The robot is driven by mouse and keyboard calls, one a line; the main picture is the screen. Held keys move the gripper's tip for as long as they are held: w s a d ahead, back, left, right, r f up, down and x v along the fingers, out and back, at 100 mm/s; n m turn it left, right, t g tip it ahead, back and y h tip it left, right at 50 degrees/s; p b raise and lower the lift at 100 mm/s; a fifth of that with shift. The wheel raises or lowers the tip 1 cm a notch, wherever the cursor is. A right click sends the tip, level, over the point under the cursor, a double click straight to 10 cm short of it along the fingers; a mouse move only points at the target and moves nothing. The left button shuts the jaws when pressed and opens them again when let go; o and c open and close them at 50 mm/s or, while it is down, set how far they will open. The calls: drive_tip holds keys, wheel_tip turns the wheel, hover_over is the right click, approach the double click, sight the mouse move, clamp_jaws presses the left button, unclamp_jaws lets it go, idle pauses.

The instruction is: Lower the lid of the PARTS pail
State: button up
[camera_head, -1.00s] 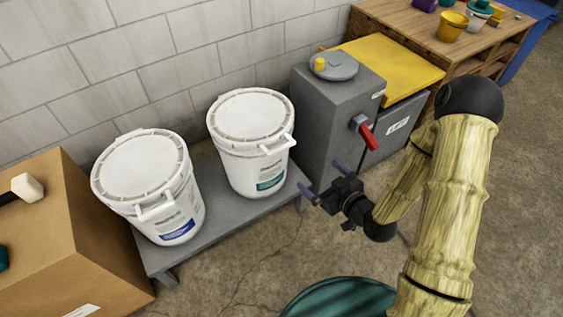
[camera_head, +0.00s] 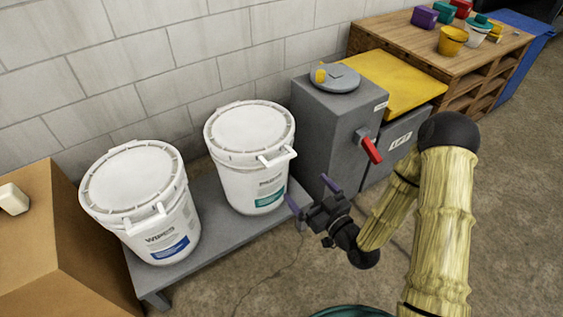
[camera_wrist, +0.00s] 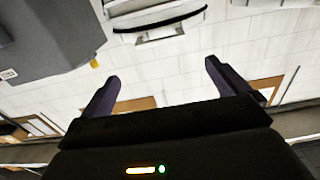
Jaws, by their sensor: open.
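Two white pails stand on a low grey bench. The right pail (camera_head: 262,190) has a teal label whose print is too blurred to read surely; it may be the PARTS pail. Its round white lid (camera_head: 249,127) lies flat on the rim, with a white handle (camera_head: 278,157) at the front right. The left pail (camera_head: 160,233) reads WIPES and its lid (camera_head: 131,177) also lies flat. My gripper (camera_head: 311,193) is open and empty, right of and in front of the right pail, apart from it. Its two dark fingers also show in the wrist view (camera_wrist: 162,72), with nothing between them.
A grey cabinet (camera_head: 325,135) with a red lever (camera_head: 370,147) stands just right of the right pail. A yellow-topped box (camera_head: 395,85) and wooden bench (camera_head: 405,38) are beyond it. A cardboard box (camera_head: 75,250) is at left. Floor in front is clear.

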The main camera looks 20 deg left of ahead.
sight(283, 161)
drive_tip(key=b+x, duration=0.1)
drive_tip(key=x, duration=1.3)
drive_tip(key=shift+c, duration=0.2)
